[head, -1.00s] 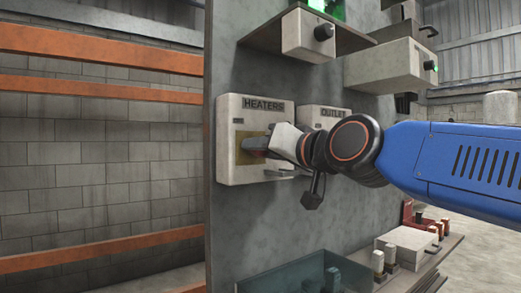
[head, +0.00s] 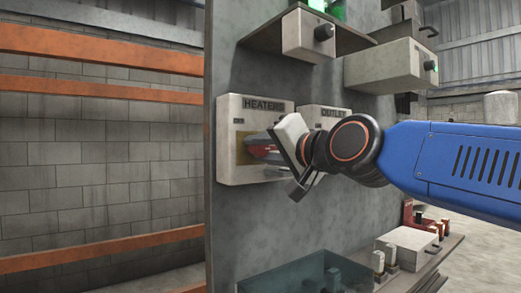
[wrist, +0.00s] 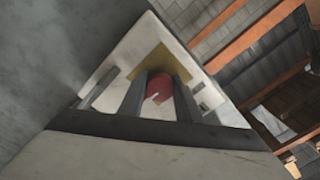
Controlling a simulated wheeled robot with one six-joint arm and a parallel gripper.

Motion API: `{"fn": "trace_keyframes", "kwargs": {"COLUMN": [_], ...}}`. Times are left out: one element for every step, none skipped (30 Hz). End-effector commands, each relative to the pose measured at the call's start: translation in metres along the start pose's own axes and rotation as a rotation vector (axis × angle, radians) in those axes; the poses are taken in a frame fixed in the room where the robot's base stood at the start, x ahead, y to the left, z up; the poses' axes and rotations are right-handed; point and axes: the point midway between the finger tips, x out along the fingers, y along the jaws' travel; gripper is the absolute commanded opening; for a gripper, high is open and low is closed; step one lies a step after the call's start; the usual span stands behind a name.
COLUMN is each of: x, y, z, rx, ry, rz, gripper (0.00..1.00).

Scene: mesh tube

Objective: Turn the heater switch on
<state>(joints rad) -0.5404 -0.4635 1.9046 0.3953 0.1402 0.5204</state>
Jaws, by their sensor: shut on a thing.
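The light grey box labelled HEATERS (head: 229,172) is mounted on the grey panel, with a yellow plate (head: 243,150) on its face. A red knob (wrist: 160,88) sits in front of the yellow plate in the wrist view. My gripper (wrist: 160,95) is shut on the red knob, one grey finger on each side of it. In the head view my gripper (head: 262,148) is rolled to a tilt and covers the right part of the box face. It hides most of the knob, so I cannot tell its exact angle there.
A second box labelled OUTLET (head: 333,113) is close at the right, partly behind my wrist. A shelf with a box (head: 308,36) is above, and a bluish transparent bin (head: 290,275) is below. Free room lies left of the panel.

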Motion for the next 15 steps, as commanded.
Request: {"fn": "trace_keyframes", "kwargs": {"x": [0.0000, 0.0000, 0.0000, 0.0000, 0.0000, 0.0000, 0.0000, 0.0000, 0.0000, 0.0000, 0.0000, 0.0000, 0.0000, 0.0000, 0.0000], "y": [0.0008, 0.0008, 0.0008, 0.0008, 0.0008, 0.0008, 0.0009, 0.0009, 0.0008, 0.0008, 0.0008, 0.0007, 0.0007, 0.0006, 0.0005], "z": [0.0006, 0.0006, 0.0006, 0.0006, 0.0006, 0.0006, 0.0006, 0.0006, 0.0006, 0.0006, 0.0005, 0.0005, 0.0004, 0.0004, 0.0003], "rx": [0.002, 0.002, 0.002, 0.002, 0.002, 0.002, 0.002, 0.002, 0.001, 0.001, 0.001, 0.001, 0.001, 0.001, 0.001], "ry": [-0.001, -0.001, -0.001, -0.001, -0.001, -0.001, -0.001, -0.001, -0.001, -0.001, -0.001, -0.001, -0.001, -0.001, -0.001], "rz": [0.001, 0.001, 0.001, 0.001, 0.001, 0.001, 0.001, 0.001, 0.001, 0.001, 0.001, 0.001, 0.001, 0.001, 0.001], "gripper": [0.08, 0.08, 0.08, 0.08, 0.08, 0.08, 0.08, 0.08, 0.08, 0.38, 0.45, 0.49, 0.49, 0.49, 0.49]}}
